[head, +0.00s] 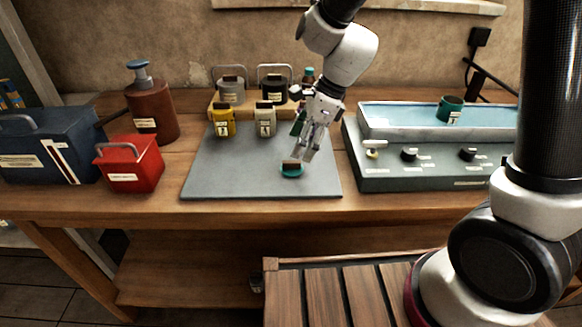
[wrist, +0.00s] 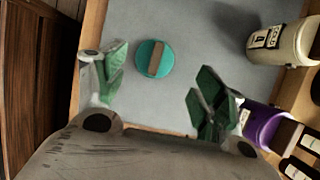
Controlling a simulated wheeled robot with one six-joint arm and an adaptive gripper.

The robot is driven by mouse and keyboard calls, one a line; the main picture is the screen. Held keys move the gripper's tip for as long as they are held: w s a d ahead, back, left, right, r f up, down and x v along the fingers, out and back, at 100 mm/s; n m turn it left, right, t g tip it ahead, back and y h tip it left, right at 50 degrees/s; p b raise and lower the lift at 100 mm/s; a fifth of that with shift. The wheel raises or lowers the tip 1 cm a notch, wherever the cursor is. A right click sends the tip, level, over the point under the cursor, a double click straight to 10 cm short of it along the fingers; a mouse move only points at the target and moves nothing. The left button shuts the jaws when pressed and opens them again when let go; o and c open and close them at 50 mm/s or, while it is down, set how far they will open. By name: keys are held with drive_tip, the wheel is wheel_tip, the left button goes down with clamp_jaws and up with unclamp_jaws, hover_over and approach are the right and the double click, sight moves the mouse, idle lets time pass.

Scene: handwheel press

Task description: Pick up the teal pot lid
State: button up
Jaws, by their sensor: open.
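The teal pot lid (head: 292,172) is a small round disc with a brown wooden bar handle on top. It lies on the grey mat (head: 230,180) near the mat's front right. In the wrist view the lid (wrist: 140,62) shows whole, with its handle (wrist: 157,58) running up and down the picture. My gripper (head: 305,157) is just above the lid in the head view. In the wrist view my gripper (wrist: 155,92) is open, with its green-padded fingers apart and nothing between them. The lid lies beyond the fingertips, between their lines.
Yellow (head: 222,122) and cream (head: 265,120) labelled jars stand at the mat's back. A purple container (wrist: 268,122) shows beside my right finger in the wrist view. A control unit (head: 400,178) with a teal pot (head: 449,108) stands right. A red box (head: 130,165) stands left. The mat's front left is clear.

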sight(292, 162)
drive_tip(key=x, duration=0.5)
drive_tip(key=shift+s+f, duration=0.25)
drive_tip(key=shift+s, duration=0.1)
drive_tip(key=c, duration=0.9)
